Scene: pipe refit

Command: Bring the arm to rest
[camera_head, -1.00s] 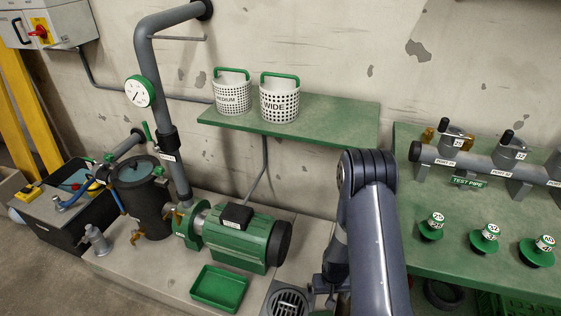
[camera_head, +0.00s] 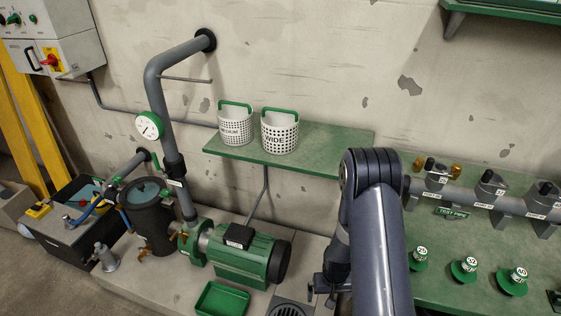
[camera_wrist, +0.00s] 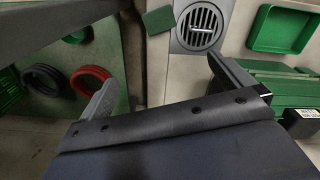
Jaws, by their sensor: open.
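My gripper (camera_wrist: 168,92) shows in the wrist view with its two grey fingers wide apart and nothing between them. It hangs above the floor area with the round drain grate (camera_wrist: 199,26). In the head view my dark arm stands in the right middle, folded at its elbow, and its lower part hides what lies behind it.
A green pump (camera_head: 240,255), a black strainer pot (camera_head: 150,215) and a green tray (camera_head: 222,299) stand left of my arm. A shelf (camera_head: 325,150) holds two white baskets. A green bench (camera_head: 430,262) with a test pipe is at right. Red and black rings (camera_wrist: 91,80) lie below.

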